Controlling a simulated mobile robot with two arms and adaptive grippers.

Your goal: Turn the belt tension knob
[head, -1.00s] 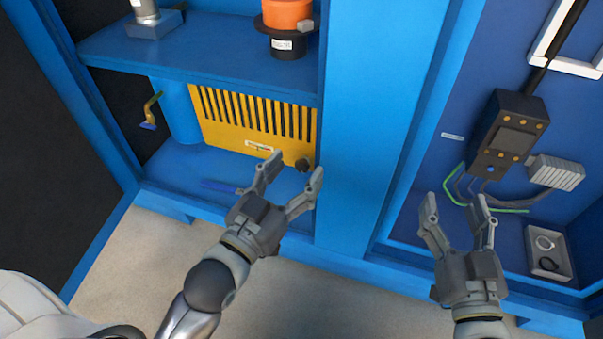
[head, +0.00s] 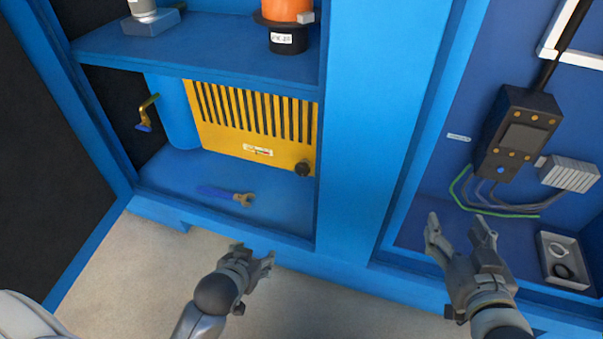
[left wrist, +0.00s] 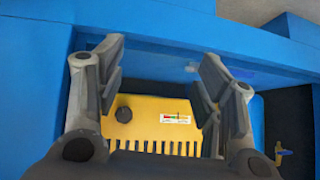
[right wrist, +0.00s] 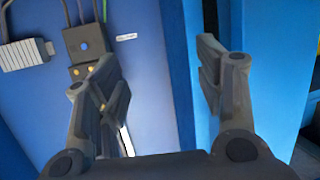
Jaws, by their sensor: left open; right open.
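The belt tension knob (head: 302,168) is a small black knob at the lower right corner of the yellow slotted guard (head: 222,148), beside a small label with coloured marks (head: 257,151). In the left wrist view the knob (left wrist: 124,114) shows between the open fingers, toward the left finger, with the guard beyond. My left gripper (head: 258,262) is open and empty, in front of the lower shelf edge and apart from the knob. My right gripper (head: 460,228) is open and empty in front of the right bay. It also shows open in the right wrist view (right wrist: 165,75).
A blue-handled wrench (head: 226,194) lies on the lower shelf. A blue post (head: 365,130) divides the bays. The right bay has a black control box (head: 513,130), cables and a grey tray (head: 562,262). An upper shelf (head: 200,48) overhangs the guard.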

